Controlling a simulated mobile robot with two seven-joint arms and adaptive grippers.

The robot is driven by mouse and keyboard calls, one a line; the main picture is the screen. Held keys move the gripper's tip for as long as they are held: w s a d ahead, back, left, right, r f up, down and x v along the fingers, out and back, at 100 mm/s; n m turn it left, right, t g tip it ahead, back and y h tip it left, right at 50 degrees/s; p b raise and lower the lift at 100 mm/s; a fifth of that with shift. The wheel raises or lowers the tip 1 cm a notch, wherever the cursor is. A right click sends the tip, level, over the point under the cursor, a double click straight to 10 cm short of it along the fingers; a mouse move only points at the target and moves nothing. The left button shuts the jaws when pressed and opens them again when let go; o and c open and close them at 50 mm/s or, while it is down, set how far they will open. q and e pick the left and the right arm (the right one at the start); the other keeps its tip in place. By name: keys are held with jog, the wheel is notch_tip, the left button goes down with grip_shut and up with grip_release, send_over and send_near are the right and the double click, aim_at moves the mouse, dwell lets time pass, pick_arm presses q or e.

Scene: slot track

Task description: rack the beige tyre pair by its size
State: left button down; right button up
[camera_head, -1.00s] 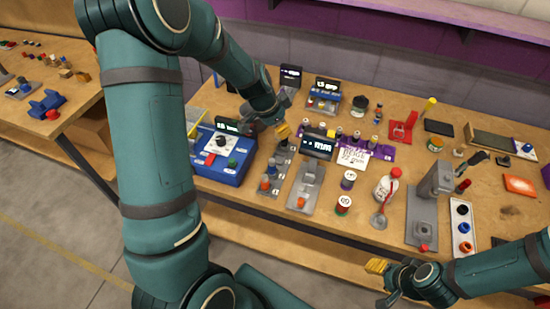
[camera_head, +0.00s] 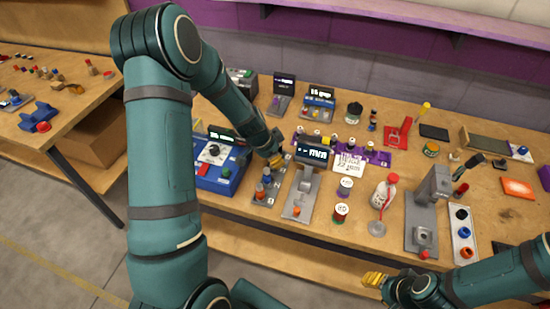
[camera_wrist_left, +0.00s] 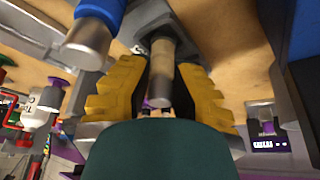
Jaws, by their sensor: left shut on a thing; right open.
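My left gripper (camera_head: 277,161) is low over the grey plate of upright pegs (camera_head: 258,195), left of the grey gauge (camera_head: 300,197) with a lit display. In the left wrist view its yellow fingers (camera_wrist_left: 160,92) are closed around a beige cylinder (camera_wrist_left: 161,78), which looks like the beige tyre pair. In the head view the fingers hide it. A purple rack (camera_head: 376,158) with several upright pieces stands behind the gauge, with a white written card (camera_head: 349,164) at its front. My right gripper (camera_head: 374,279) is open and apart from these objects, in front of the table.
A blue machine (camera_head: 224,184) stands left of the pegs. Two small cylinders (camera_head: 341,212) and a white bottle (camera_head: 383,192) stand right of the gauge. A grey press (camera_head: 428,212) and a white tray (camera_head: 463,236) are farther right. Some tabletop between them is bare.

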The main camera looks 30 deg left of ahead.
pick_arm(q)
jog(key=shift+f, duration=0.2)
jog(key=c, duration=1)
grip_release()
jog(key=shift+r, duration=0.15)
jog(key=shift+r, duration=0.15)
jog(key=p+v, duration=0.1)
jog(key=v, duration=1)
jog(key=shift+r+p, duration=0.4)
jog(key=shift+s+a, duration=0.1)
jog(key=shift+s, duration=0.05)
